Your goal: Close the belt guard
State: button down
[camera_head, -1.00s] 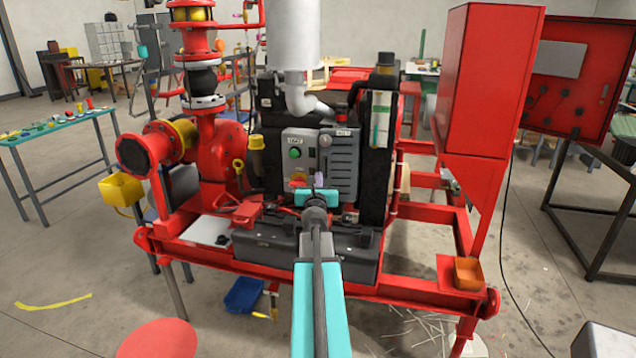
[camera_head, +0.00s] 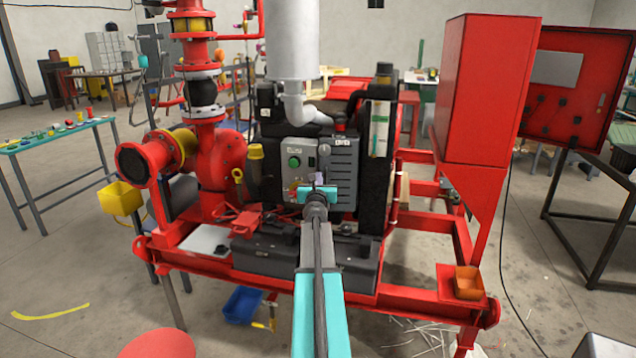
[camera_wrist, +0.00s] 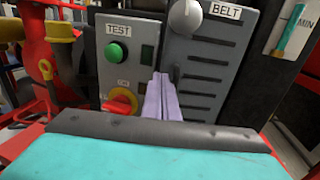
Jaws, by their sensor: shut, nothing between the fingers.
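The belt guard (camera_head: 343,172) is a grey slotted panel labelled BELT, to the right of the TEST control panel (camera_head: 297,164). It also shows in the wrist view (camera_wrist: 213,60), with a round grey knob (camera_wrist: 186,17) at its top. A small dark piece, perhaps a handle, shows just behind my fingertips. I cannot tell whether the guard is fully shut or slightly ajar. My gripper (camera_head: 318,179) is in front of the guard's lower left edge. Its lilac fingers (camera_wrist: 162,92) are together and empty. I cannot tell whether they touch the guard.
The TEST panel has a green button (camera_wrist: 117,53) and a red-and-yellow rotary switch (camera_wrist: 120,101), close to the left of my fingers. A sight tube marked MIN (camera_wrist: 291,30) is at the right. A dark box (camera_head: 270,252) sits below on the red skid frame.

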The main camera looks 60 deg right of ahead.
jog(key=shift+x, duration=1.15)
